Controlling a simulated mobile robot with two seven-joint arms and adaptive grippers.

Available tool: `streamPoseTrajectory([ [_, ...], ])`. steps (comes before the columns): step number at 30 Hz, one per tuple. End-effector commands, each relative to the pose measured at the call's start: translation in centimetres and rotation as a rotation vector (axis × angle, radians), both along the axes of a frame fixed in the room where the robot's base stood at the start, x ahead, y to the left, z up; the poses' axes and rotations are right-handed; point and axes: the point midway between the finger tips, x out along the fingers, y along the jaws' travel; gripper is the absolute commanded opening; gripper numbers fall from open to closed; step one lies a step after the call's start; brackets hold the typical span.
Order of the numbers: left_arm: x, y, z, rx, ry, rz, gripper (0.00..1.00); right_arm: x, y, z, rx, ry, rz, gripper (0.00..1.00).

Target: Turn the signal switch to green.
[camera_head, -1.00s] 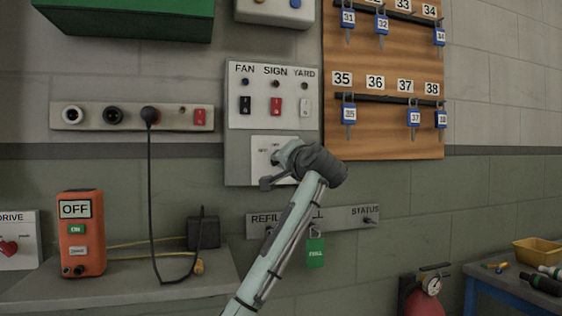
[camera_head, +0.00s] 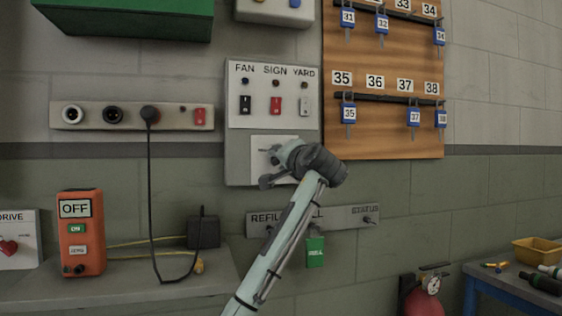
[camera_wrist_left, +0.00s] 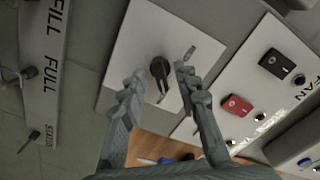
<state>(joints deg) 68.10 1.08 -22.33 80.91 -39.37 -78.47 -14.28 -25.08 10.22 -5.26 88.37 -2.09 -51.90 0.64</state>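The signal switch is a black rotary knob (camera_wrist_left: 158,68) on a white square plate (camera_wrist_left: 143,45) in the left wrist view. A narrow pointer or lever runs from it toward the bottom of that view. In the head view the plate (camera_head: 286,141) is below the FAN, SIGN, YARD panel, and the knob is hidden by my gripper. My left gripper (camera_wrist_left: 158,76) is open, with a fingertip on either side of the knob; I cannot tell whether they touch it. It also shows in the head view (camera_head: 267,167). The plate's lettering is too small to read. My right gripper is not in view.
The FAN, SIGN, YARD panel (camera_head: 274,115) with rocker switches is just above. A key board (camera_head: 384,125) is at upper right. A REFILL/STATUS strip (camera_head: 345,217) with a green tag (camera_head: 315,252) lies below, partly behind my arm. An orange box (camera_head: 82,240) stands at left.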

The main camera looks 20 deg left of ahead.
Motion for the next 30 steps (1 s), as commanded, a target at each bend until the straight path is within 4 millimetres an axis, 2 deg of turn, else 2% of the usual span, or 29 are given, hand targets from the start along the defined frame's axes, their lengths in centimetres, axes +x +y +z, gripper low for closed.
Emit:
streamPoseTrajectory([
  [5,-0.9,-0.7,0.0,0.000,-0.001,-0.003,0.31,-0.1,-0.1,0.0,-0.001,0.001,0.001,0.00],
  [15,-6.7,-4.7,0.0,-0.001,-0.002,-0.004,0.31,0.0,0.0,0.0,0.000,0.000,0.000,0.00],
  [21,-9.2,-6.2,0.0,-0.001,0.000,-0.001,0.31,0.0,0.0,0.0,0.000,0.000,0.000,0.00],
  [30,-10.0,-6.8,0.0,0.000,0.002,0.000,0.31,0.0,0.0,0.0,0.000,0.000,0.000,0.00],
])
